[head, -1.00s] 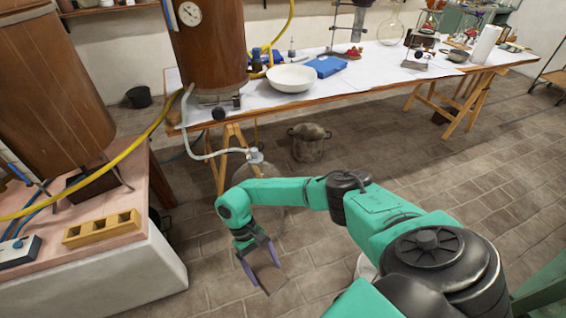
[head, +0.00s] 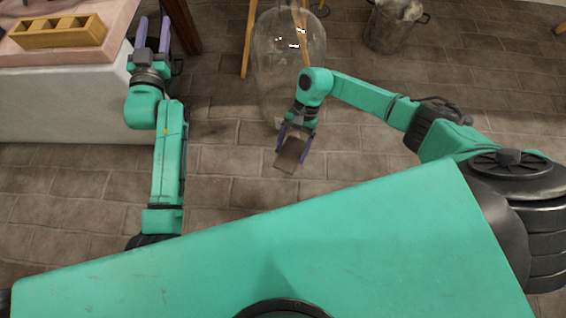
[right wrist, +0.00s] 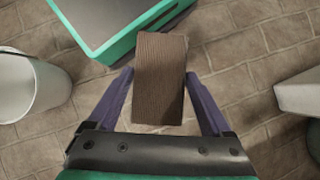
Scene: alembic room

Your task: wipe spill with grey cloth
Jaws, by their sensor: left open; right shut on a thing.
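My right gripper (head: 293,146) is shut on a brownish-grey, ribbed, block-like piece, apparently the folded cloth (head: 289,160). It holds the cloth above the brick floor in front of my body. In the right wrist view the cloth (right wrist: 159,80) sits between the two purple fingers (right wrist: 159,95). My left gripper (head: 153,34) is open and empty, beside the right edge of the pink-topped counter. I see no spill in these frames.
A large glass vessel (head: 289,60) stands just behind my right gripper. A metal pot (head: 393,25) is on the floor further back. A white bucket (right wrist: 30,85) shows in the right wrist view.

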